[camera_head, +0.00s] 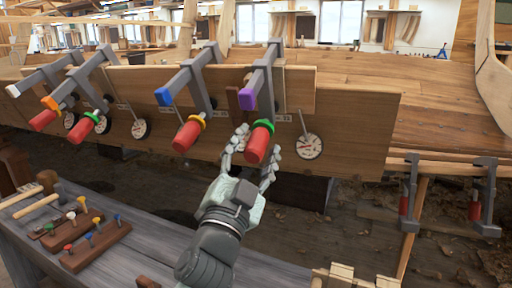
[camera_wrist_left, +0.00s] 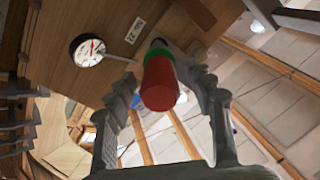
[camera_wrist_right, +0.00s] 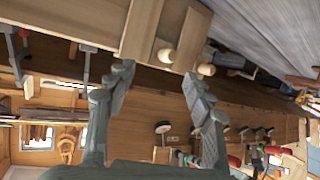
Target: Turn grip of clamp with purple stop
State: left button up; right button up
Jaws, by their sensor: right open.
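The clamp with the purple stop (camera_head: 249,98) sits on the hull plank, right of the other plank clamps. Its red grip (camera_head: 258,145) with a green collar (camera_head: 263,125) hangs at its lower end. My left gripper (camera_head: 257,151) has one finger on each side of this grip. In the left wrist view the red grip (camera_wrist_left: 160,86) stands between the open fingers (camera_wrist_left: 167,86), with gaps visible on both sides. My right gripper (camera_wrist_right: 158,76) is open and empty in the right wrist view; it is outside the head view.
A dial gauge (camera_head: 309,146) sits on the plank (camera_head: 362,130) right of the grip. Clamps with blue (camera_head: 164,97), orange and white stops stand to the left. A workbench (camera_head: 150,245) with pegged wooden blocks (camera_head: 96,245) is at lower left. Two more clamps (camera_head: 410,195) hang at right.

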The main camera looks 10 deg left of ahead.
pick_arm(q)
jog(key=d+v, duration=0.1)
jog(key=v, duration=1.1)
jog(key=shift+a, duration=0.45)
jog(key=shift+r, duration=0.1)
dwell(0.7)
